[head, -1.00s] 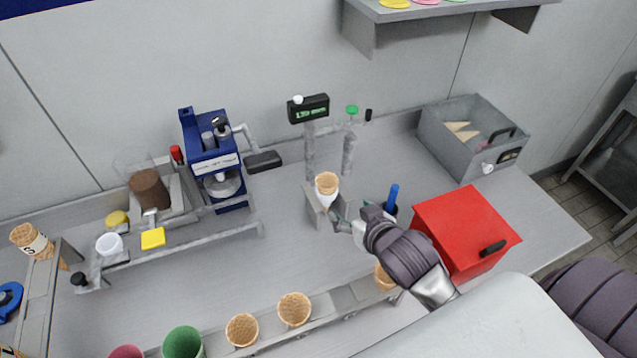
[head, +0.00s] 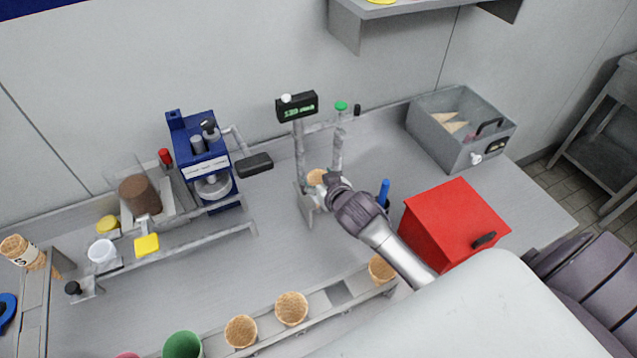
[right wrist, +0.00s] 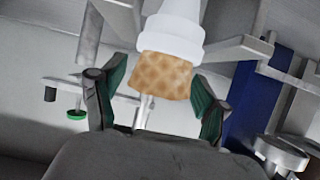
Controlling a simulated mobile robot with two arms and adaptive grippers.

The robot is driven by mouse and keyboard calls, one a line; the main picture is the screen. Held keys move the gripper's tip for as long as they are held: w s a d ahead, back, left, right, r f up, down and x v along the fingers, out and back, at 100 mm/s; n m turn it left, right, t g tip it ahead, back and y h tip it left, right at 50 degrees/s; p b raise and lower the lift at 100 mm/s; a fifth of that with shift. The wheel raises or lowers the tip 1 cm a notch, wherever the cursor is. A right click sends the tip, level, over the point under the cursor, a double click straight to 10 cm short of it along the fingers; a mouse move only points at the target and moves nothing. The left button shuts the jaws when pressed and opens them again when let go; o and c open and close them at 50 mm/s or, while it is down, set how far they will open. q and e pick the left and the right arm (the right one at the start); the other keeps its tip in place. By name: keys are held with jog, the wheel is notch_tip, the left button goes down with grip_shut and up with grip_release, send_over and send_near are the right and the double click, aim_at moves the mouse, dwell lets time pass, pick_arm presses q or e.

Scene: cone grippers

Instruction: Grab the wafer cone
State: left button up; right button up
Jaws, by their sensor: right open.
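A wafer cone (head: 316,176) in a white sleeve stands at a small metal holder (head: 303,200) near the middle of the counter. My right gripper (head: 328,184) is at the cone and hides much of it in the head view. In the right wrist view the wafer cone (right wrist: 165,75) shows between the two open green-padded fingers, its white sleeve (right wrist: 172,28) above it in the picture. Gaps show on both sides, so the fingers do not grip it. My left gripper is not in view.
A red box (head: 455,220) stands right of my right arm, with a blue upright item (head: 384,190) beside it. A grey bin (head: 435,135) is behind. A blue machine (head: 205,160) stands left. A front rack holds more cones (head: 291,308). The counter's middle left is clear.

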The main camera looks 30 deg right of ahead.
jog(key=shift+x, duration=1.2)
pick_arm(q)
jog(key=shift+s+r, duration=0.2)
pick_arm(e)
jog(key=shift+s, duration=0.15)
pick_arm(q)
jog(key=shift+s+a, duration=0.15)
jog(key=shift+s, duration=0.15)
pick_arm(e)
jog(key=c, duration=0.7)
jog(key=shift+o, duration=0.2)
